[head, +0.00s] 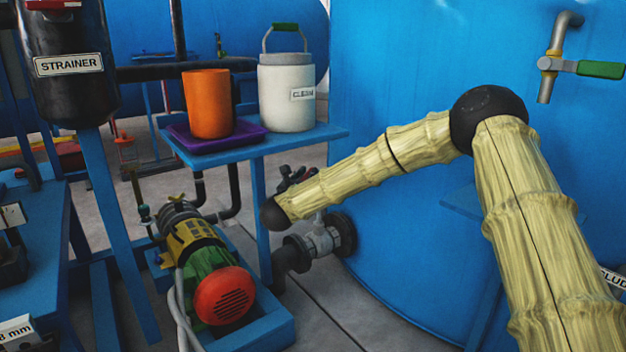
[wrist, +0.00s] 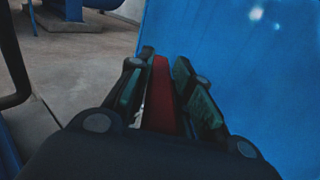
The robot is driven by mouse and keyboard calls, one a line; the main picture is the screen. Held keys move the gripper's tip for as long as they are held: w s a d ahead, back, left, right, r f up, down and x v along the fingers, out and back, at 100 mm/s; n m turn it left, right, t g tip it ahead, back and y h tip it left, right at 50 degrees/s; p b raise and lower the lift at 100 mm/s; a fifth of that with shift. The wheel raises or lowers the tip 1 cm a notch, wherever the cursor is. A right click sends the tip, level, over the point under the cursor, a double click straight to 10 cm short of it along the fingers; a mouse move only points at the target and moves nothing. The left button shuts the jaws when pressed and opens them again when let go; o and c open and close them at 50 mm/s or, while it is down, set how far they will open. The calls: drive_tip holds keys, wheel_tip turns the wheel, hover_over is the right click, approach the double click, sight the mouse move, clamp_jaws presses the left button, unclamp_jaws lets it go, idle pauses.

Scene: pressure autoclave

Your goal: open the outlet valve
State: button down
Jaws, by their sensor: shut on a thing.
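The outlet valve (head: 320,241) is a grey flanged body low on the side of the big blue tank, joined to a dark pipe. My gripper (head: 290,178) is just above it in the head view, mostly hidden behind the end of my arm. In the wrist view, my gripper (wrist: 163,62) has its green-padded fingers on either side of a red lever (wrist: 161,95) and is shut on it. The lever runs lengthwise between the fingers. Its join to the valve is hidden.
The blue tank (head: 400,250) stands close on the right. A blue stand (head: 300,142) holds an orange mug (head: 208,103) on a purple tray (head: 178,138) and a white lidded container (head: 286,95). A green and red pump (head: 215,280) sits low at left. A green-handled tap (head: 598,69) is upper right.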

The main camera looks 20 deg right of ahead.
drive_tip(key=shift+w+a+m+g+h, duration=0.4)
drive_tip(key=shift+a+m+g+h, duration=0.1)
drive_tip(key=shift+h, duration=0.2)
drive_tip(key=c, duration=1.3)
unclamp_jaws()
drive_tip(key=shift+s, duration=0.1)
drive_tip(key=v, duration=1.2)
